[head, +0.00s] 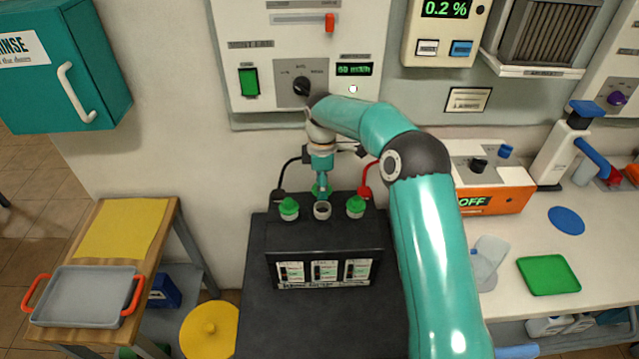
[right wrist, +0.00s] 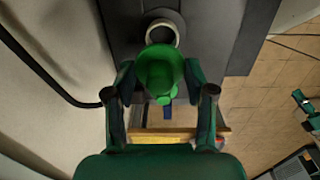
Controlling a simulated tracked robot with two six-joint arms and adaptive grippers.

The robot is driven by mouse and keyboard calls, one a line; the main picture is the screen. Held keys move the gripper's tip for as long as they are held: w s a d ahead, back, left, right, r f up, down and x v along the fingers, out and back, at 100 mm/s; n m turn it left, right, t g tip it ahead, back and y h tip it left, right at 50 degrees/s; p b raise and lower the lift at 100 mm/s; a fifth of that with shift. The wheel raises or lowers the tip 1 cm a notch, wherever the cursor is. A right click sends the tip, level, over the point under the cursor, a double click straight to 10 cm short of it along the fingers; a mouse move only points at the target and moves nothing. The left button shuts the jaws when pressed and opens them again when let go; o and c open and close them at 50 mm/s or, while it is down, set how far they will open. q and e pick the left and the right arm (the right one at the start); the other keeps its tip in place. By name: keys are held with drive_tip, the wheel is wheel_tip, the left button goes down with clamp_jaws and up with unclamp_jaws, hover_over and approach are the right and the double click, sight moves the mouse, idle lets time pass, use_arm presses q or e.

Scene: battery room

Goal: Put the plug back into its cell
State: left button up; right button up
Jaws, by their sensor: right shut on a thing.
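The green plug (right wrist: 160,75) is held between the fingers of my right gripper (right wrist: 158,88). In the head view my right gripper (head: 321,178) points down just behind the open middle cell (head: 322,211) of the black battery (head: 324,240), with the plug partly hidden below its fingers. In the right wrist view the cell's pale ring (right wrist: 162,30) shows just beyond the plug, partly covered by it. The plug appears above the battery top; the exact gap cannot be told. Green plugs sit on the left cell (head: 289,208) and right cell (head: 356,207). My left gripper is not in view.
A red clamp (head: 365,190) and a black clamp (head: 279,196) with cables stand at the battery's back corners. A wall panel (head: 300,55) is close behind. A wooden stand with a tray (head: 85,294) is at left; an orange-fronted device (head: 496,198) is at right.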

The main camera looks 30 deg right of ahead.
wheel_tip(320, 180, down, 4)
drive_tip(key=b, duration=0.2)
drive_tip(key=shift+r+b, duration=0.15)
drive_tip(key=shift+b, duration=0.25)
drive_tip(key=shift+f+b, duration=0.4)
drive_tip(key=shift+f, duration=0.5)
drive_tip(key=shift+s+r, duration=0.1)
drive_tip(key=shift+s, duration=0.05)
idle(0.3)
drive_tip(key=shift+f+p, duration=0.2)
drive_tip(key=shift+p, duration=0.2)
idle(1.1)
drive_tip(key=o, duration=0.9)
drive_tip(key=shift+r, duration=0.1)
drive_tip(key=shift+r+p, duration=2.8)
drive_tip(key=shift+r, duration=0.65)
